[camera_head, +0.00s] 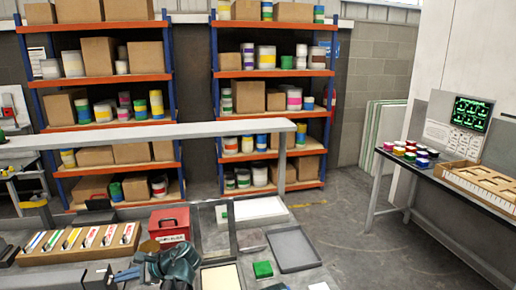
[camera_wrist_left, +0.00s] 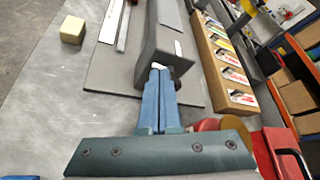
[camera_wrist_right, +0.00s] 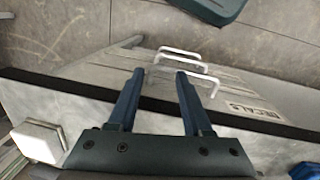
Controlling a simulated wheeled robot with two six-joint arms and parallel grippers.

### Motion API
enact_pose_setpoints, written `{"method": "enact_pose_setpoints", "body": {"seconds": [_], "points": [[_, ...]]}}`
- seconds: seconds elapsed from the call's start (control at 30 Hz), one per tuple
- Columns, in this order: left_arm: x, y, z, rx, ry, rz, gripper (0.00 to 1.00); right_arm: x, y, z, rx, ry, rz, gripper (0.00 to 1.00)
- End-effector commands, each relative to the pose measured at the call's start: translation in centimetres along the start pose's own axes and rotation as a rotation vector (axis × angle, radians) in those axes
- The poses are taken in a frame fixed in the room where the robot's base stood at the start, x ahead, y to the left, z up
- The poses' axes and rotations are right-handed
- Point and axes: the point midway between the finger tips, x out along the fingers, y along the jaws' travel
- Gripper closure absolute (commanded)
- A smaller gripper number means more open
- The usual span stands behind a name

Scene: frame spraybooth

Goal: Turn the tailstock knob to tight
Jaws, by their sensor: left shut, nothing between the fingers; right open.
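A dark grey block (camera_wrist_left: 165,40) with a white mark on its side looks like the tailstock; it stands on a grey plate (camera_wrist_left: 105,72) in the left wrist view. A small dark round part (camera_wrist_left: 183,68) at its near end may be the knob, partly hidden by the fingers. My left gripper (camera_wrist_left: 160,70) is shut and empty, its tips at that end; contact cannot be told. In the head view my left gripper (camera_head: 127,273) is beside a dark block (camera_head: 98,275) at the lower left. My right gripper (camera_wrist_right: 156,76) is open and empty, above pale drawer handles (camera_wrist_right: 185,62).
A red box (camera_head: 170,224) stands behind my left arm. A wooden rack of labelled pieces (camera_head: 80,242) lies to the left of it. Grey trays (camera_head: 292,248) and a green block (camera_head: 263,269) are on the right. A yellow block (camera_wrist_left: 73,30) lies on the bench.

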Motion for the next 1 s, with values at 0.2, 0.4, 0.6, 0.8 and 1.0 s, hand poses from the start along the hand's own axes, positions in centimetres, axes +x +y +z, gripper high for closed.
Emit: {"method": "enact_pose_setpoints", "body": {"seconds": [0.2, 0.4, 0.6, 0.8, 1.0], "points": [[0.03, -0.01, 0.01, 0.000, 0.000, 0.000, 1.00, 0.00, 0.00, 0.00, 0.000, 0.000, 0.000, 0.50], [0.03, -0.03, -0.04, 0.000, 0.000, -0.001, 1.00, 0.03, 0.00, 0.00, 0.000, 0.000, 0.000, 0.50], [0.12, -0.10, -0.20, 0.000, 0.000, -0.001, 1.00, 0.15, -0.01, -0.01, 0.000, 0.000, 0.000, 0.50], [0.22, -0.20, -0.39, 0.000, 0.000, -0.001, 1.00, 0.29, -0.03, -0.02, 0.000, 0.000, 0.000, 0.50], [0.32, -0.30, -0.57, 0.000, 0.000, 0.000, 1.00, 0.42, -0.04, -0.02, 0.000, 0.000, 0.000, 0.50]]}}
